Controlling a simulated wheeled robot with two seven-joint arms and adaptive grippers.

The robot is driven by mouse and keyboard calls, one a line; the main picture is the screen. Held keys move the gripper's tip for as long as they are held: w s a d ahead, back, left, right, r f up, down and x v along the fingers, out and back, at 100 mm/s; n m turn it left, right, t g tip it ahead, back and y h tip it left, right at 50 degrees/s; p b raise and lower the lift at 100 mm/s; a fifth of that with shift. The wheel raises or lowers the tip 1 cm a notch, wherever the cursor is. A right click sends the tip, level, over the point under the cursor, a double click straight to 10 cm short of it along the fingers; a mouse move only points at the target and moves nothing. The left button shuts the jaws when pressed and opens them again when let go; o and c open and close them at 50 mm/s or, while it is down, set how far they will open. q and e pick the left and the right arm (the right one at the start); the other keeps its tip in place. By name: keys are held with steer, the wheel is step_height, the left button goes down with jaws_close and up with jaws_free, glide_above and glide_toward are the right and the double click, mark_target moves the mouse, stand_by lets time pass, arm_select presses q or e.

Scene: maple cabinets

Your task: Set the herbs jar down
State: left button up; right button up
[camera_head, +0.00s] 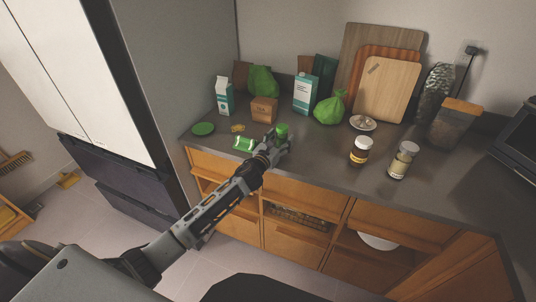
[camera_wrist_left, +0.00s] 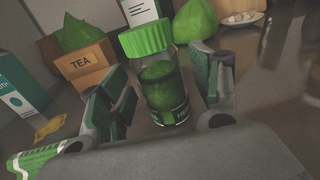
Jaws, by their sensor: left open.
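The herbs jar (camera_wrist_left: 160,85) has a green lid, clear walls and green contents. In the left wrist view it stands on the dark counter between the two fingers of my left gripper (camera_wrist_left: 165,100), with gaps showing beside it. In the head view, my left gripper (camera_head: 272,148) is over the counter (camera_head: 315,160), and only the jar's green lid (camera_head: 282,129) shows clearly behind it. My left gripper is open around the jar. My right gripper is in neither view.
A tea box (camera_head: 264,110), a carton (camera_head: 224,96) and a green bag (camera_head: 329,109) stand behind the jar. A green packet (camera_head: 243,144) lies just left of the gripper. A brown jar (camera_head: 360,151) and a pale jar (camera_head: 403,160) stand to the right.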

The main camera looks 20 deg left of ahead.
mark_target(279, 141)
arm_select(q)
steer(key=shift+s+a, duration=0.1)
steer(key=shift+s, duration=0.8)
steer(key=shift+s+a, duration=0.2)
steer(key=shift+s, duration=0.95)
steer(key=shift+s+a, duration=0.1)
steer(key=shift+s, duration=0.65)
steer(key=shift+s+a, duration=0.1)
steer(key=shift+s, duration=0.65)
steer(key=shift+s+a, duration=0.2)
steer(key=shift+s, duration=0.8)
steer(key=shift+s+b, duration=0.25)
steer(key=shift+b, duration=0.05)
steer(key=shift+s, duration=0.45)
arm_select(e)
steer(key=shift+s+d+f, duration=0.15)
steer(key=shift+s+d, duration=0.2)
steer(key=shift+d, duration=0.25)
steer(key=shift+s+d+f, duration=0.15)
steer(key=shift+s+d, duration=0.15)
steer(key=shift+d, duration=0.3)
